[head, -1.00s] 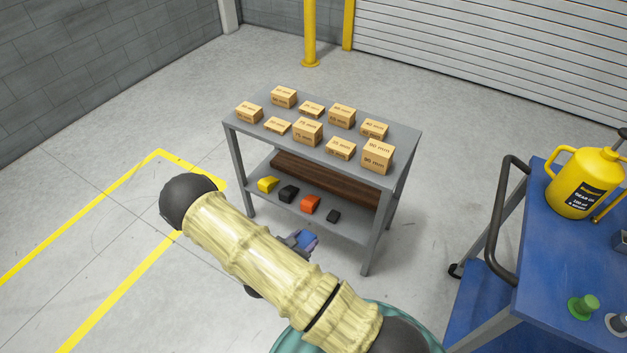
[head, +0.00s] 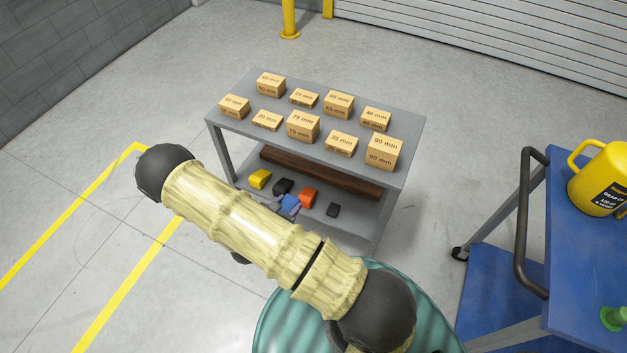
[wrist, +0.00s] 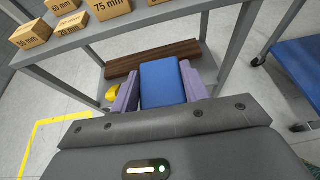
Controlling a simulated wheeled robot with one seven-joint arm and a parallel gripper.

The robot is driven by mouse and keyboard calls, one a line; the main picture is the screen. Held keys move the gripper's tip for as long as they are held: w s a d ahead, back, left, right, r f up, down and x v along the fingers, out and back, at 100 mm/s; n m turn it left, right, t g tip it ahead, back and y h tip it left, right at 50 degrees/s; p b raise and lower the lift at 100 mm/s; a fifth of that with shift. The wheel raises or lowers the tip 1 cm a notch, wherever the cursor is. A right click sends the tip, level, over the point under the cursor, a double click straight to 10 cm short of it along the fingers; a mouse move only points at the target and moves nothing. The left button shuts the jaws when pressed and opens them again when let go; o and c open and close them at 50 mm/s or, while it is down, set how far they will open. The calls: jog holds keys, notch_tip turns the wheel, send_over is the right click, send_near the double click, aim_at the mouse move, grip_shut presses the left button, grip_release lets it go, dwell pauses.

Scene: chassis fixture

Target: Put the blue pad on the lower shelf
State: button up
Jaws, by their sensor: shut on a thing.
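The blue pad (wrist: 162,84) is held between the two purple-grey fingers of my gripper (wrist: 160,90) in the wrist view. In the head view the blue pad (head: 290,203) is small and partly hidden by my arm, at the front of the lower shelf (head: 345,221). My gripper (head: 284,206) is shut on it. In the wrist view the pad hides part of the lower shelf behind it. I cannot tell whether the pad touches the shelf.
On the lower shelf are a yellow pad (head: 259,179), a black pad (head: 283,186), an orange pad (head: 308,197), a small dark pad (head: 333,210) and a brown beam (head: 320,172). The upper shelf (head: 225,115) holds several marked boxes. A blue cart (head: 560,280) stands right.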

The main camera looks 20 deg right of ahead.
jog(key=w+d+f+m+b, duration=0.1)
jog(key=w+d+f+b, duration=0.1)
jog(key=f+b, duration=0.35)
jog(key=w+d+f+b, duration=0.2)
jog(key=d+f+b, duration=0.1)
jog(key=f+b, duration=0.3)
jog(key=m+g+h+b, duration=0.2)
jog(key=m+g+b, duration=0.15)
jog(key=b, duration=3.95)
send_over(352, 220)
notch_tip(352, 220, down, 25)
jog(key=shift+n+g, duration=0.25)
notch_tip(352, 220, down, 6)
jog(key=b, duration=0.3)
jog(key=shift+f+b, duration=0.1)
jog(key=shift+b, duration=0.2)
jog(key=shift+f+b, duration=1.2)
jog(key=shift+f, duration=0.6)
